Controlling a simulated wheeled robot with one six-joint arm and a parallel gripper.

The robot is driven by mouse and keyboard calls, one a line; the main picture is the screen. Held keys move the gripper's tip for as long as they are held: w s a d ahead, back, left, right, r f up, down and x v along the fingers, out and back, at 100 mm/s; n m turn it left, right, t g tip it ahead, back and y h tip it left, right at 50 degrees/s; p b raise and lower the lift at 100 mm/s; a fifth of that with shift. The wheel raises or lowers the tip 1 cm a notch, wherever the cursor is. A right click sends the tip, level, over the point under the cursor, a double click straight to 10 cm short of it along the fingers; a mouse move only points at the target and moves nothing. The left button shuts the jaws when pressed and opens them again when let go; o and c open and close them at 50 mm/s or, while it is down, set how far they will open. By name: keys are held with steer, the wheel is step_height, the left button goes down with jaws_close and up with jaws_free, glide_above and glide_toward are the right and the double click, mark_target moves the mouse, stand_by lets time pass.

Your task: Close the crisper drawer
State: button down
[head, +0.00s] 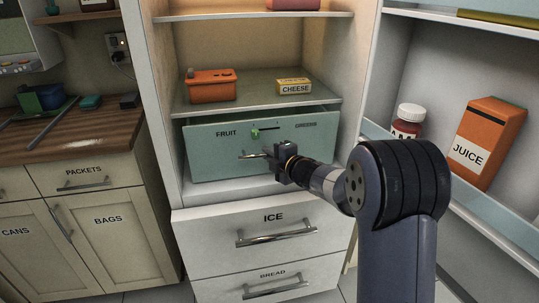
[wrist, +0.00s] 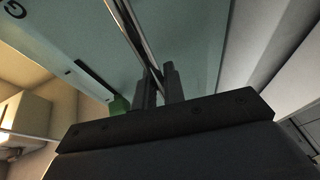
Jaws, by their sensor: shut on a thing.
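The crisper drawer (head: 215,160) is a pale teal front marked FRUIT at left, with a smaller, blurred word at right. It sits under the lower fridge shelf; how far it stands out is hard to tell. A green slider (head: 255,133) is on its upper middle. The drawer's metal bar handle (head: 250,156) runs across its middle. My gripper (head: 271,160) is shut on this handle, hiding part of it. In the wrist view, the handle bar (wrist: 135,28) passes between the two dark fingers (wrist: 160,85), with the teal front (wrist: 190,40) behind.
Above, the shelf (head: 260,95) holds an orange tub (head: 211,85) and a cheese box (head: 294,87). The ICE drawer (head: 215,242) is below. A wooden counter (head: 90,130) is left.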

steer(key=c, duration=1.8)
jaws_free()
steer(key=shift+w, duration=0.25)
steer(key=o, duration=0.3)
steer(key=shift+r, duration=0.1)
steer(key=shift+r, duration=0.1)
steer(key=v, duration=1)
steer(key=shift+s+d+f+p, duration=0.25)
steer(key=shift+s+p, duration=0.1)
steer(key=shift+w+a, duration=0.1)
